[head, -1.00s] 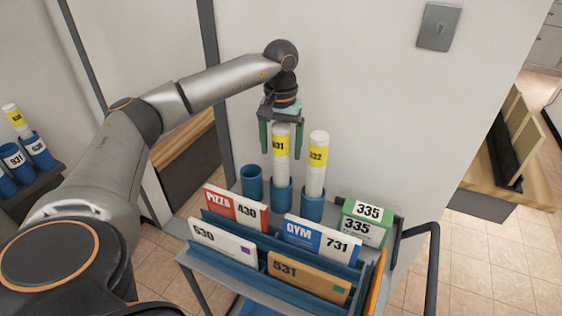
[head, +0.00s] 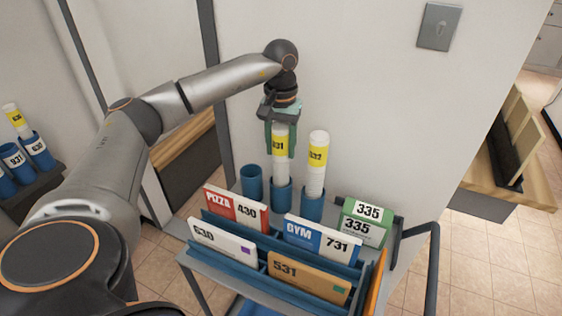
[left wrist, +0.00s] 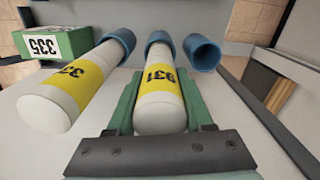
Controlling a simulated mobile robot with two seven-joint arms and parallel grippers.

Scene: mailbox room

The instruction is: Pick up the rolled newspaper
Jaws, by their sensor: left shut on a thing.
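A white rolled newspaper with a yellow label (head: 281,165) stands upright in the middle blue tube (head: 281,195) on the cart. My left gripper (head: 280,150) is above it, pointing down, with its green fingers shut on the roll's upper part. In the left wrist view the same rolled newspaper (left wrist: 160,98), label reading 931, lies between the green fingers. A second rolled newspaper (head: 317,170) with a yellow label stands in the blue tube to the right, apart from the fingers. It also shows in the left wrist view (left wrist: 70,85). My right gripper is not in view.
An empty blue tube (head: 251,182) stands left of the held roll. In front, the cart's rack (head: 272,262) holds several flat mail pieces. A green and white 335 box (head: 364,222) is at right. A wall (head: 370,100) rises close behind.

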